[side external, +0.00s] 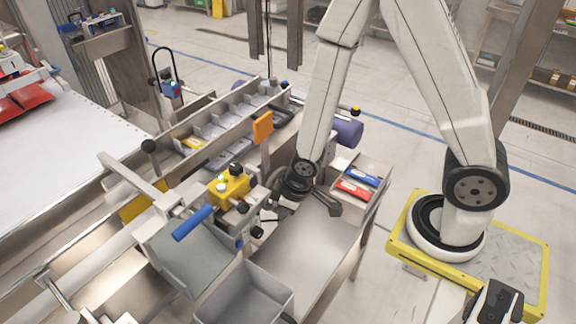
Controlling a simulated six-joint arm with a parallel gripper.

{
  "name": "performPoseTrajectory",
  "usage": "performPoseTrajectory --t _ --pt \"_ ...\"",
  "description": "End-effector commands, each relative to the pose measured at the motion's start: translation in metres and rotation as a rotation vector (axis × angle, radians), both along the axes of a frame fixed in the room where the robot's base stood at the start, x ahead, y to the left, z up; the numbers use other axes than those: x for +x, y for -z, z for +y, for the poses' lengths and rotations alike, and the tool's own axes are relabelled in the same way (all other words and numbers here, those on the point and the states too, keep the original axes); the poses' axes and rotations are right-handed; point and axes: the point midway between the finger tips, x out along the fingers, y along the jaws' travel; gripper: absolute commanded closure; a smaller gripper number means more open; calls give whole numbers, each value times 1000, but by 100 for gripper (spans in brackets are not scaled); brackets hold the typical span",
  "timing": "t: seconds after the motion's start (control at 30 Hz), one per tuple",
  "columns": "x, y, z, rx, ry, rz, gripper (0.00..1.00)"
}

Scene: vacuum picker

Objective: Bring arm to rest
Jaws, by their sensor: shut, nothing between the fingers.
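My white arm comes down from the top of the side external view and bends at a dark wrist. My gripper (280,213) is small and dark at the wrist's lower left, low over the metal worktop (312,240). It is shut and holds nothing that I can see.
A tray with a blue item (362,177) and a red item (353,190) is right of the wrist. A blue handle (193,223), an orange plate (263,127) and compartment bins (215,125) stand left. An open metal box (245,298) is in front.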

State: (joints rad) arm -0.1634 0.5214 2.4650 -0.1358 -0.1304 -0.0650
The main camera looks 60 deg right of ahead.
Motion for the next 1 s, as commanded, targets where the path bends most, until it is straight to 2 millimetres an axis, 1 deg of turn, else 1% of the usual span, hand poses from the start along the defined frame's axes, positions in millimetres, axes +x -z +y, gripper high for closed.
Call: performPoseTrajectory --t 0.03,0.23,0.4,0.6,0.7,0.8,1.0 --pt "1 -10 -5 -2 24 1 100" --pt "-1 -46 -22 -4 128 16 100" --pt "-8 -75 -36 3 220 28 100" --pt "-19 -103 -49 18 311 44 100" --pt "-23 -112 -52 25 339 50 100" --pt "-26 -116 -54 28 355 54 100" --pt "-28 -118 -54 30 363 59 100"
